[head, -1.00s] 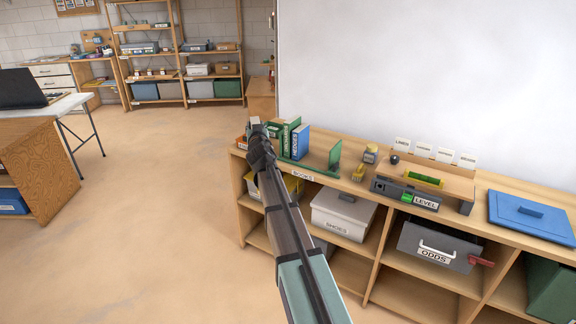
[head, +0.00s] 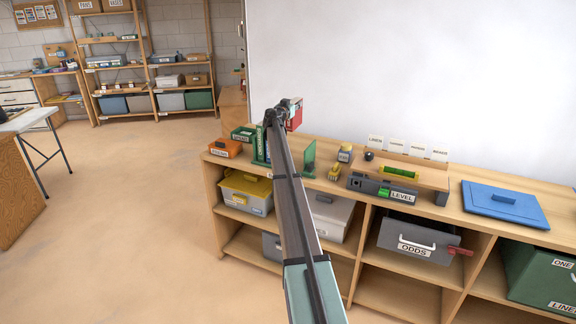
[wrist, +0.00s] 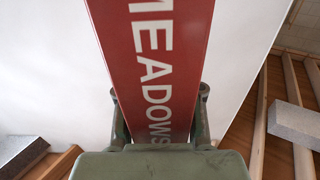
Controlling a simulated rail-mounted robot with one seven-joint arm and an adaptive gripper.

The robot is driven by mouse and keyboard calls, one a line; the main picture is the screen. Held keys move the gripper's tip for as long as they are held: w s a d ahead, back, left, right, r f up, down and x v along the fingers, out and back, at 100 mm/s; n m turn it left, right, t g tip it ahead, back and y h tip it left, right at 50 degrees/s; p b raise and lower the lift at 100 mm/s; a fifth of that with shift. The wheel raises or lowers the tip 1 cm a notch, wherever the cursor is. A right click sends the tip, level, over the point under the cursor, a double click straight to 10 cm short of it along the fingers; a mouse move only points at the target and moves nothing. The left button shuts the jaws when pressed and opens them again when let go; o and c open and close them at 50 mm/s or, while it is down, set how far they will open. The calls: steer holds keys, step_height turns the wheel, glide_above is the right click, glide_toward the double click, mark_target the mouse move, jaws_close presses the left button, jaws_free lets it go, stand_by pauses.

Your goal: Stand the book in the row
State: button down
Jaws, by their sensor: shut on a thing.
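My gripper (head: 283,106) is shut on a red book (head: 296,116) and holds it in the air above the long shelf's top. In the wrist view the red book (wrist: 152,60) shows the word MEADOWS in white along its spine, between my gripper's fingers (wrist: 160,115). Below it on the shelf top stands the book row: a green book (head: 261,146) shows left of my arm. My arm hides the middle of the row. A green bookend (head: 309,158) stands upright to the right of my arm.
An orange box (head: 225,148) and a small green box (head: 243,133) are left of the row. A white wall panel rises behind the shelf.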

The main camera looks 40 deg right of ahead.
step_height(320, 180, down, 20)
steer(key=d+p, duration=0.1)
steer(key=p, duration=0.3)
steer(key=shift+r+p, duration=0.2)
steer(key=shift+p, duration=0.1)
steer(key=shift+f+b, duration=0.15)
steer(key=shift+b, duration=0.15)
steer(key=c, duration=0.7)
jaws_free()
steer(key=shift+r+p, duration=0.25)
steer(key=shift+p, duration=0.15)
